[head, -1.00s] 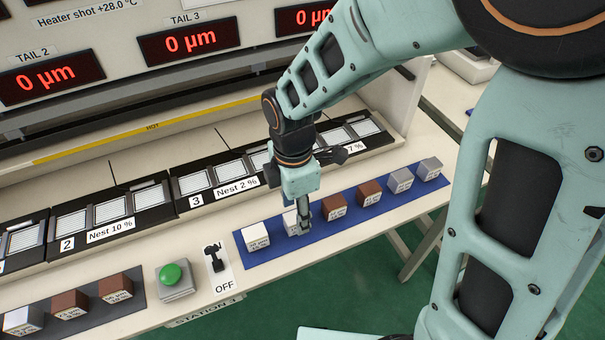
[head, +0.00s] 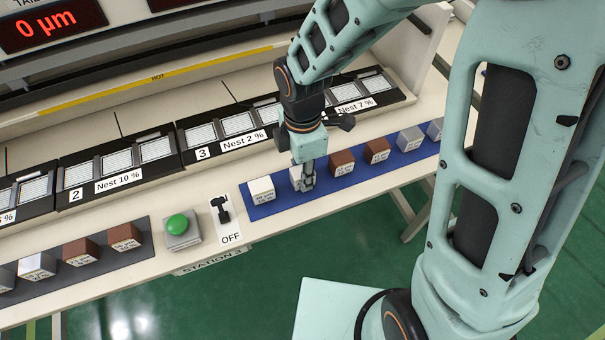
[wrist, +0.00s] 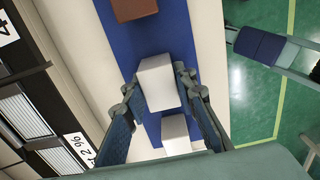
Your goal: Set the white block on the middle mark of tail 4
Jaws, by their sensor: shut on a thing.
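My gripper (head: 307,187) points down at the blue strip (head: 330,183) and is shut on a white block (head: 295,178). In the wrist view the block (wrist: 157,83) sits between both fingers; I cannot tell whether it touches the strip. A second white block (head: 262,190) stands beside it to the left. It also shows in the wrist view (wrist: 175,134). Tail 4's nest (head: 345,93), labelled Nest 7 %, is at the back right. My arm hides its left part, including its number in the head view. The number 4 label (wrist: 5,28) shows in the wrist view.
Brown blocks (head: 342,162) and grey blocks (head: 410,139) stand on the strip to the right. Nest 3 (head: 238,124) lies behind the gripper. A switch at OFF (head: 222,210) and a green button (head: 178,223) are left. A yellow HOT edge (head: 150,79) runs behind the nests.

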